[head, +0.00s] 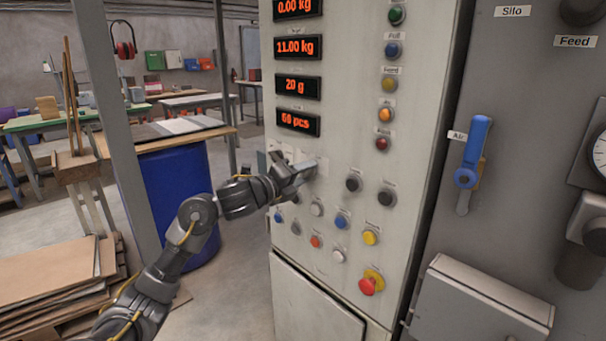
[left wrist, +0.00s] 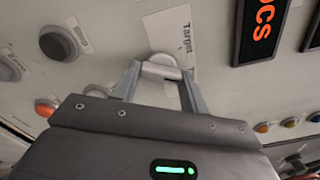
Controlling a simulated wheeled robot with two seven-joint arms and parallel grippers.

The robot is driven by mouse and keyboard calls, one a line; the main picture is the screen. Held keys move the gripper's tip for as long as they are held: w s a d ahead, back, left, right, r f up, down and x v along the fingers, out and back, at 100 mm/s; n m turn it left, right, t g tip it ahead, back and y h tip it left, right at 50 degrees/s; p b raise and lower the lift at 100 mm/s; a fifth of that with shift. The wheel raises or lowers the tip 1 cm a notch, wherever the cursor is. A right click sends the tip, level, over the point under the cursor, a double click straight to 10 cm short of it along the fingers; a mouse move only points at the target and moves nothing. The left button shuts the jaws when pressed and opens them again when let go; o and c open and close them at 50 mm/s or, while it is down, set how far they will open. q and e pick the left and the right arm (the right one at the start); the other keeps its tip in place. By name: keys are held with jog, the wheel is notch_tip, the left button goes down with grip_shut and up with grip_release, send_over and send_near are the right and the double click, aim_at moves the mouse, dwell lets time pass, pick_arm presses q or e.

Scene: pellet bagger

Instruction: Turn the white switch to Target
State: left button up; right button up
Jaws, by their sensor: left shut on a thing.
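My left gripper (head: 306,172) reaches in from the left to the panel's switch row, and its fingers also show in the left wrist view (left wrist: 161,74). They are shut on the white switch (left wrist: 161,62), one finger on each side of its knob. The label "Target" (left wrist: 184,38) is beside the switch in the left wrist view. In the head view the gripper hides most of the switch. I cannot tell which way the switch points. My right gripper is not in view.
The control panel (head: 345,215) has red number displays (head: 298,83) above and several coloured buttons around the gripper. A red emergency button (head: 367,286) is low on the panel. A blue air lever (head: 473,150) is at right. A blue drum (head: 182,190) stands behind my left arm.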

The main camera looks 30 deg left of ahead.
pick_arm(q)
jog(key=n+p, duration=1.1)
jog(key=n, duration=0.1)
jog(key=shift+r, duration=0.15)
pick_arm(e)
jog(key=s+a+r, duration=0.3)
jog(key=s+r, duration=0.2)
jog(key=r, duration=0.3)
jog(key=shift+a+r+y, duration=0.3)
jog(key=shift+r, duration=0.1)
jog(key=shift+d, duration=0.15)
pick_arm(q)
jog(key=o, duration=1)
